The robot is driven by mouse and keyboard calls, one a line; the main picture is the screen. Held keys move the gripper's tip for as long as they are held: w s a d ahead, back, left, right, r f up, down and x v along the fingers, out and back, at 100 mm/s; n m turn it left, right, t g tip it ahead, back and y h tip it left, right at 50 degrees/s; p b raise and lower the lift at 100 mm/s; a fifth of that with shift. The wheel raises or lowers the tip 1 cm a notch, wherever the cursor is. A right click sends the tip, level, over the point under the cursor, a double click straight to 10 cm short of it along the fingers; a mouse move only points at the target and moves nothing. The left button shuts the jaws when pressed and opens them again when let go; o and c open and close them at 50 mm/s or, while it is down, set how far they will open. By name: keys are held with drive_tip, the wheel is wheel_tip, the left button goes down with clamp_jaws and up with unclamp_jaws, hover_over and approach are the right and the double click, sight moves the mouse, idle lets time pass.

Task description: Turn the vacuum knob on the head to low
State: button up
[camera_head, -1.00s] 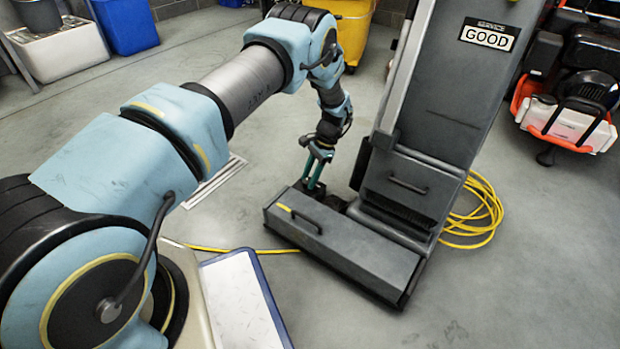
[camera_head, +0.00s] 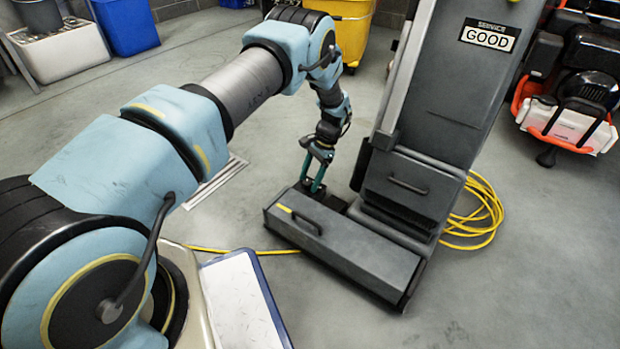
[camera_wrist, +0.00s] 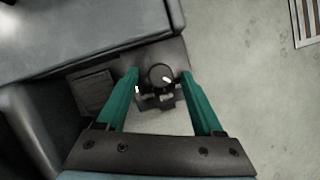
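The grey upright vacuum has a long low head (camera_head: 345,245) on the floor. In the wrist view, a round dark knob (camera_wrist: 160,75) with a small white mark sits on a dark plate behind the head (camera_wrist: 80,30). The white mark points toward the lower right of the knob. My gripper (camera_wrist: 163,76) is open, with its green fingers on either side of the knob and apart from it in the picture. I cannot tell whether the fingertips are down at the knob's height. In the head view my gripper (camera_head: 314,185) is at the head's far left end, and the knob cannot be made out.
The vacuum's tall body (camera_head: 450,80) stands just right of my gripper. A yellow cable (camera_head: 480,215) lies coiled on the floor behind it. A blue-edged white board (camera_head: 240,300) is at the front. Open floor lies left of the vacuum, with a drain grate (camera_head: 217,180).

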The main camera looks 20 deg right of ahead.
drive_tip(key=p+v, duration=0.3)
drive_tip(key=v, duration=0.7)
drive_tip(key=shift+r+p, duration=0.35)
drive_tip(key=shift+r, duration=0.05)
